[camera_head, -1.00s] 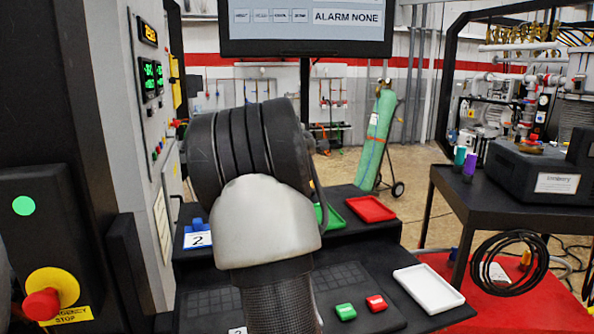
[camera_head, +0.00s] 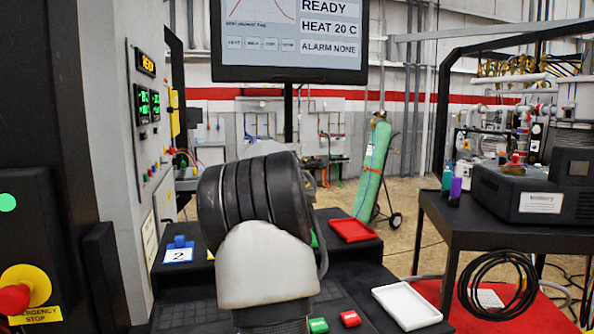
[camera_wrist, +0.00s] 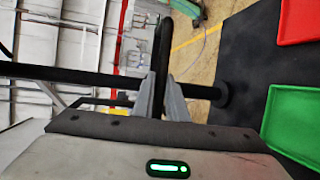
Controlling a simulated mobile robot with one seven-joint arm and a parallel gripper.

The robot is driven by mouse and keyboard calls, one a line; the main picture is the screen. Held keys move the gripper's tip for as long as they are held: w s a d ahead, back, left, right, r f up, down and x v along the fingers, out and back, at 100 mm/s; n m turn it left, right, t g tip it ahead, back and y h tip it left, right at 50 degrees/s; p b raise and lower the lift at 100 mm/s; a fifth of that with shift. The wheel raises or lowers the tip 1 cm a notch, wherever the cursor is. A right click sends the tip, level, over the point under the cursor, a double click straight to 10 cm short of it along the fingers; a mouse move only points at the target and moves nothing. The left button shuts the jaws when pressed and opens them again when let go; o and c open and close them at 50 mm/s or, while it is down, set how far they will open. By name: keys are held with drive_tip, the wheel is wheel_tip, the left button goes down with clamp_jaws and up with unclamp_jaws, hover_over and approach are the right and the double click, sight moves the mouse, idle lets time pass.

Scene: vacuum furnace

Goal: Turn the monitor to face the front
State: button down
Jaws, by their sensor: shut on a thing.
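The monitor (camera_head: 290,40) is at the top of the head view, its lit screen reading "READY", "HEAT 20 C" and "ALARM NONE". The screen shows toward my head camera; its top is cut off. It stands on a thin black pole (camera_head: 288,112), whose lower part is hidden by my arm. In the wrist view the pole (camera_wrist: 70,74) runs sideways to a round foot on a black surface. My gripper (camera_wrist: 160,86) is shut on a dark bar (camera_wrist: 163,40) crossing near the pole. I cannot tell how this bar joins the monitor. In the head view my gripper is hidden behind my arm.
Red tray (camera_head: 354,230), white tray (camera_head: 410,306) and small green and red blocks lie on the black stand. A furnace panel (camera_head: 150,180) rises close on the left, with an emergency stop (camera_head: 28,286). A black table (camera_head: 470,222) stands right; a green cylinder (camera_head: 374,168) stands behind.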

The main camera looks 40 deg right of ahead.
drive_tip(key=c, duration=1.8)
unclamp_jaws()
drive_tip(key=shift+o, duration=0.2)
drive_tip(key=b+v, duration=0.2)
drive_tip(key=v, duration=1.5)
drive_tip(key=shift+a, duration=0.25)
